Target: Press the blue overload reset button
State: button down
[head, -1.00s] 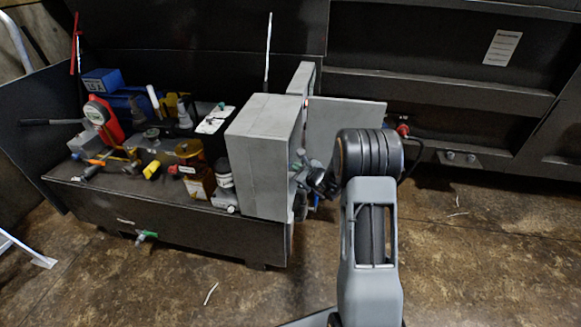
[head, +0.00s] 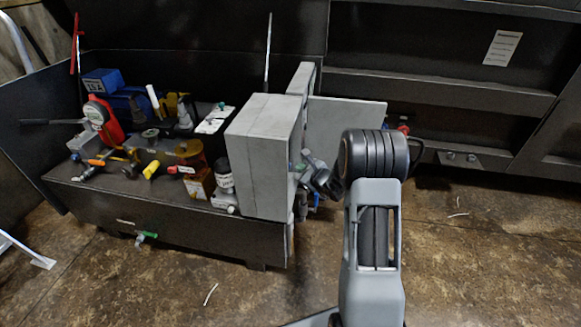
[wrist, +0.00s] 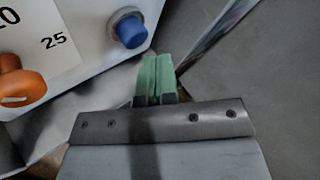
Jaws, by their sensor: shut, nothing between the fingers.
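In the picture the tips lie just below and right of the button, with a gap between; I cannot tell the depth. In the head view my arm reaches to the right side of the grey cabinet (head: 262,160), and the button and fingertips are hidden or too small to make out.
An orange knob (wrist: 22,85) sits left of the button, by printed numbers. In the head view an open grey door (head: 345,125) stands behind my arm. A dark bench (head: 150,215) on the left carries a red gauge (head: 104,120), a blue box and several bottles. The floor at right is mostly clear.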

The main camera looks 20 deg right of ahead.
jog(key=shift+d, duration=0.1)
jog(key=shift+s+d, duration=0.4)
jog(key=shift+d, duration=0.3)
jog(key=shift+s+d, duration=0.45)
jog(key=shift+d, duration=0.3)
jog(key=shift+s+d, duration=0.4)
jog(key=shift+d, duration=0.3)
